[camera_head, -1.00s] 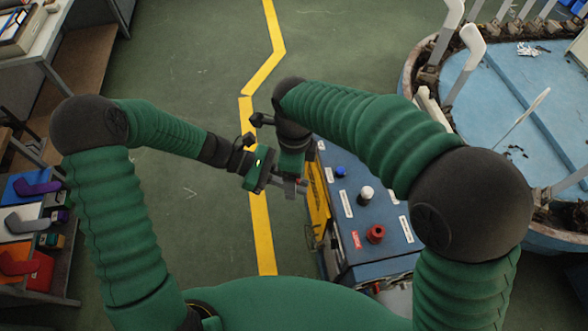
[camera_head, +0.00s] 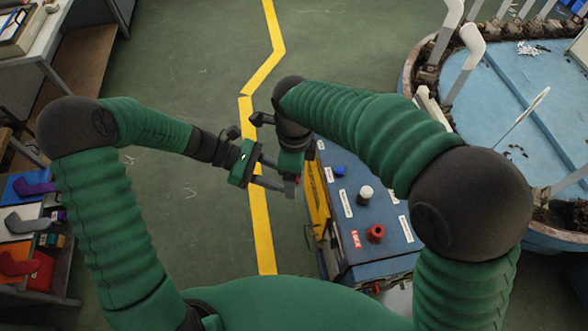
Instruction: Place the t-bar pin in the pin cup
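My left gripper (camera_head: 274,175) is open, its two dark fingers spread apart and pointing right toward my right gripper. I see nothing between its fingers. My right gripper (camera_head: 291,184) hangs down just right of those fingertips, beside the blue control cabinet. Its fingers are small and partly hidden, so I cannot tell whether they are open or shut. A small grey and reddish bit shows at its tip, too small to name. I cannot make out the t-bar pin or the pin cup for certain.
The blue cabinet (camera_head: 388,252) carries a red knob (camera_head: 375,233), a white-topped knob (camera_head: 366,192) and a blue button (camera_head: 340,171). Open floor lies between.

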